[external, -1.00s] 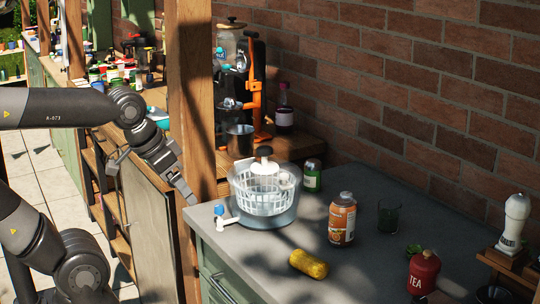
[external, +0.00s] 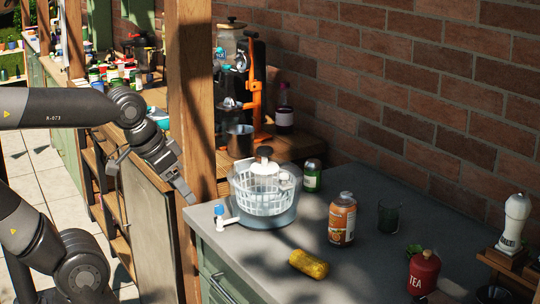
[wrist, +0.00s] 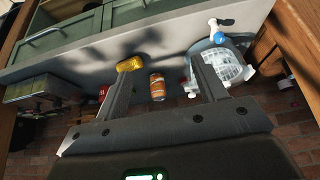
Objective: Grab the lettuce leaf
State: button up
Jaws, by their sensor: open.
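A small green leafy thing (external: 414,250), likely the lettuce leaf, shows on the grey counter behind the red TEA canister (external: 424,274), which partly hides it. My gripper (external: 152,180) is open and empty, left of the counter's near corner and well away from the leaf. In the wrist view its two fingers (wrist: 162,68) are spread apart, with the counter beyond them.
On the counter (external: 245,248) stand a salad spinner (external: 264,205), an orange-labelled jar (external: 342,222), a green can (external: 312,176), a dark glass (external: 388,217) and a yellow item (external: 308,264). A wooden post (external: 190,90) rises beside my gripper. A brick wall (external: 400,90) stands behind.

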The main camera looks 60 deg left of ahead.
jog(key=w+d+r, duration=0.2)
jog(key=w, duration=0.4)
jog(key=w+d+r, duration=0.1)
jog(key=w+r, duration=0.1)
jog(key=w, duration=0.5)
jog(key=g, duration=0.1)
send_over(415, 247)
jog(key=s, duration=0.3)
notch_tip(415, 247, down, 18)
jog(key=shift+w+d+r, duration=0.1)
jog(key=shift+w+d, duration=0.05)
jog(key=x, duration=0.5)
jog(key=shift+w, duration=0.2)
jog(key=shift+c, duration=0.3)
